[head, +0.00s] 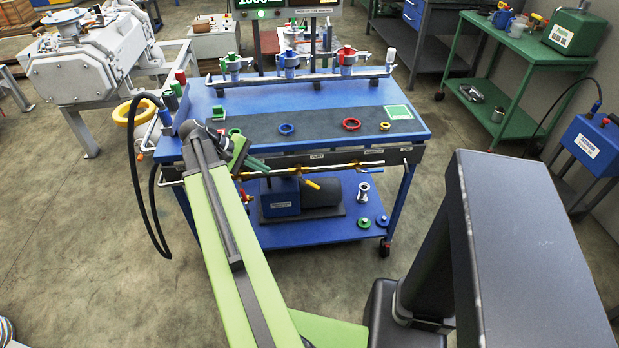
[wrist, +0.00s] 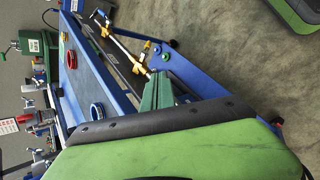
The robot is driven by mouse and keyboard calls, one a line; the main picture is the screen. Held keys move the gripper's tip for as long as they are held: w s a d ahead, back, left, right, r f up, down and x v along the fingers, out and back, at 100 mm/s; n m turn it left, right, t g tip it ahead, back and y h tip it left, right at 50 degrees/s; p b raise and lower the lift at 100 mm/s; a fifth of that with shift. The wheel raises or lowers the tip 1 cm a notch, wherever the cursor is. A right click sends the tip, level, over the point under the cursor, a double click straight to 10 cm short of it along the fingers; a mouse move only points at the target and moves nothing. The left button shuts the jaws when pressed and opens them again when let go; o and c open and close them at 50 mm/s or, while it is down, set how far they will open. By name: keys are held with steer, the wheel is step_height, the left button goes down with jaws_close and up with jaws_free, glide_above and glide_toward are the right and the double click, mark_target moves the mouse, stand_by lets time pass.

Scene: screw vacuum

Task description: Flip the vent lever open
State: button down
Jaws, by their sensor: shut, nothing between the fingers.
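A brass pipe (head: 345,167) with small valves runs along the front edge of the blue cart, under white labels too small to read surely. A yellow lever (head: 313,184) hangs tilted below the pipe near its middle; I cannot tell for certain that it is the vent lever. My gripper (head: 264,168) is at the cart's front left, left of this lever, with its green fingers shut and empty. In the wrist view, the shut fingers (wrist: 158,90) lie close to a brass valve (wrist: 140,68) on the pipe; whether they touch is unclear.
The blue cart (head: 415,128) carries a blue ring (head: 287,129), a red ring (head: 351,124) and a rail of clamps (head: 292,61). A pump (head: 281,197) sits on its lower shelf. A black hose (head: 134,165) hangs at its left.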

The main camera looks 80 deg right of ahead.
steer(key=m, duration=0.6)
step_height(320, 180, up, 4)
steer(key=r+m+t+y+p, duration=0.15)
steer(key=m+p, duration=0.65)
steer(key=m, duration=1.4)
glide_above(313, 185)
steer(key=w+a, duration=0.2)
steer(key=f, duration=0.1)
steer(key=shift+f+t, duration=0.1)
steer(key=shift+t, duration=0.15)
steer(key=shift+b, duration=0.35)
steer(key=f+b, duration=0.3)
steer(key=s+d+f+b, duration=0.1)
steer(key=f+b, duration=0.3)
steer(key=s+d+f+b, duration=0.1)
steer(key=f+b, duration=0.3)
steer(key=shift+s+f, duration=0.1)
steer(key=shift+f, duration=0.05)
